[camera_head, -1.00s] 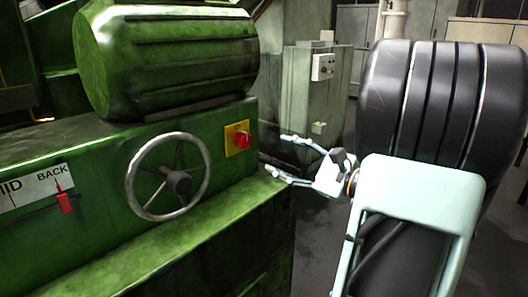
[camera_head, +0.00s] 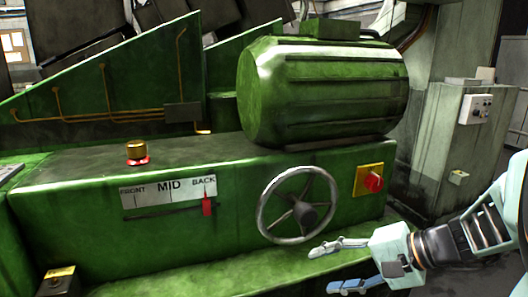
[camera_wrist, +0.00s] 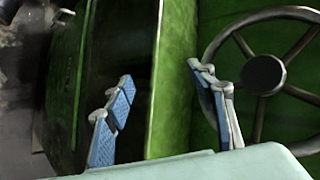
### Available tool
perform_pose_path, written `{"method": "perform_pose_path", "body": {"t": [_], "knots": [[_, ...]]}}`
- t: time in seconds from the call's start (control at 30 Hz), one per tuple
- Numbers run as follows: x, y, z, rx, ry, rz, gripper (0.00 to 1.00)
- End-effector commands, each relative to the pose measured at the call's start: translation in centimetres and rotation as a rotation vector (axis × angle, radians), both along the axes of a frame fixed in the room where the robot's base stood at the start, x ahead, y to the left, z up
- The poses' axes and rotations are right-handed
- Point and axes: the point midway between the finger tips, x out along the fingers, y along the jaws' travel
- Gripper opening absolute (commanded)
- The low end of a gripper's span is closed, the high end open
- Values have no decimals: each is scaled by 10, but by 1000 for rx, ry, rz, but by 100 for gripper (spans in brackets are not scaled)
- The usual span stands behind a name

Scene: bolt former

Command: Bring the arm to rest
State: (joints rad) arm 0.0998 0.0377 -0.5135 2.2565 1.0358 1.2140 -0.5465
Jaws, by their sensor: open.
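My gripper (camera_head: 340,266) is open and empty at the lower right of the head view, its fingers pointing left. It is in front of the green machine's lower ledge, below and right of the grey handwheel (camera_head: 299,205). In the wrist view my gripper (camera_wrist: 165,110) has its two blue-padded fingers spread apart with nothing between them. The handwheel (camera_wrist: 264,75) shows at the right there, beside the right finger; I cannot tell the exact gap. My arm reaches in from the right edge of the head view.
A red knob (camera_head: 373,182) on a yellow plate sits right of the handwheel. A red slider (camera_head: 207,203) stands at BACK on the FRONT-MID-BACK scale. A green motor (camera_head: 322,90) lies on top. A grey cabinet (camera_head: 462,140) with a control box is behind at right.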

Motion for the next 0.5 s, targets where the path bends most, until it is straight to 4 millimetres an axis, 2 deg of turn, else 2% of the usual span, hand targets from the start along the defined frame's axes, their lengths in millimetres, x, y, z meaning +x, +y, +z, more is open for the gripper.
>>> {"method": "perform_pose_path", "body": {"t": [0.03, 0.2, 0.5], "knots": [[-9, 11, -2, -58, -14, 84, 51], [-35, 26, -17, -245, -70, 340, 51], [-59, 30, -31, -432, -153, 630, 51]]}}
